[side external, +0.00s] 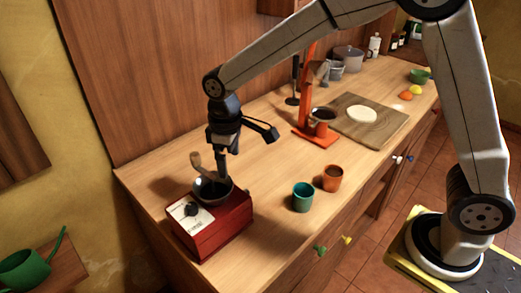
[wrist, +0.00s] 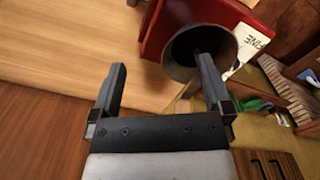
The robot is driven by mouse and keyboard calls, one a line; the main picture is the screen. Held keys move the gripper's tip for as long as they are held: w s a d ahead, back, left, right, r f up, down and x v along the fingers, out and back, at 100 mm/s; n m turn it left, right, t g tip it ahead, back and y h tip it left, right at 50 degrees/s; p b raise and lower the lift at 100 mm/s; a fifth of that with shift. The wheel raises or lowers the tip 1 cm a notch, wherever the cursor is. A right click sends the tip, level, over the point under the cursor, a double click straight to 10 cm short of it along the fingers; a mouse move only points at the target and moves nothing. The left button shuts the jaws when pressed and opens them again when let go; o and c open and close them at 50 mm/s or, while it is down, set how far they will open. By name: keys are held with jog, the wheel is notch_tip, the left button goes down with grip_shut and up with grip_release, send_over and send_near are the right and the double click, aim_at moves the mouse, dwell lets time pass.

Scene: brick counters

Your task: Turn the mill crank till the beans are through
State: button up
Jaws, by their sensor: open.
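The mill (side external: 210,227) is a red box with a pale label and black dial, standing at the counter's near left end. A dark grey hopper (side external: 214,190) sits on top. A brown, wooden-looking piece (side external: 196,160) rises beside the hopper; I take it for the crank, but its joint is hidden. My gripper (side external: 222,172) points down just over the hopper. In the wrist view my gripper (wrist: 162,63) is open with nothing between its fingers, and the right finger overlaps the hopper (wrist: 182,62). The hopper's inside is dark; I cannot make out beans.
A teal cup (side external: 303,198) and an orange cup (side external: 332,178) stand right of the mill. An orange stand (side external: 315,135) and a wooden board (side external: 372,124) lie farther back. The counter between mill and stand is clear.

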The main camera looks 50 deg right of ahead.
notch_tip(320, 180, up, 7)
dwell(1.2)
jog(key=s+d+f+m+t, duration=0.1)
jog(key=s+d+f+m, duration=0.1)
jog(key=s+d+f, duration=0.1)
jog(key=s+d+f+m, duration=0.1)
jog(key=s+d+f, duration=0.2)
jog(key=s+d, duration=0.2)
jog(key=s+d+f+m+t, duration=0.1)
jog(key=s+d+f+m, duration=0.1)
jog(key=s+d+f, duration=0.2)
jog(key=shift+s+d+m+t, duration=0.15)
jog(key=shift+s+d, duration=0.1)
jog(key=shift+s, duration=0.2)
jog(key=shift+s+d+m+t, duration=0.15)
jog(key=shift+s+d, duration=0.05)
jog(key=shift+s, duration=0.25)
jog(key=shift+s+d+f, duration=0.25)
jog(key=shift+s+f, duration=0.1)
jog(key=shift+s, duration=0.2)
jog(key=shift+w, duration=0.15)
